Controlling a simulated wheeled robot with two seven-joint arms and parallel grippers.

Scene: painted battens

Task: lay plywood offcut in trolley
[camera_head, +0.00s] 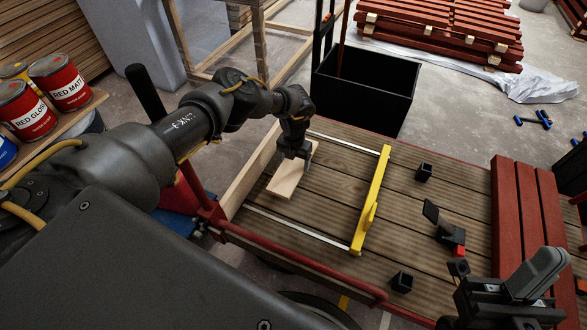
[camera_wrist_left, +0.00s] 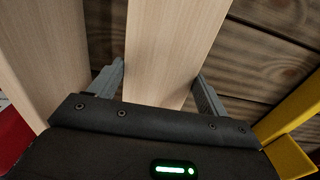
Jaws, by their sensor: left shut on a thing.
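The plywood offcut (camera_head: 285,181) is a pale, flat wooden piece over the left part of the trolley's plank deck (camera_head: 330,175). My left gripper (camera_head: 296,157) is shut on it from above. In the left wrist view the offcut (camera_wrist_left: 172,45) runs between the two grey fingers of my left gripper (camera_wrist_left: 160,88). I cannot tell whether its underside touches the deck. My right gripper (camera_head: 500,290) is at the lower right, partly cut off by the frame, and its jaw state is unclear.
A pale side board (camera_head: 250,172) edges the deck left of the offcut. A yellow bar (camera_head: 371,200) joins two metal rails to its right. Small black blocks (camera_head: 424,172) and red battens (camera_head: 520,205) are further right. A black bin (camera_head: 365,90) stands behind.

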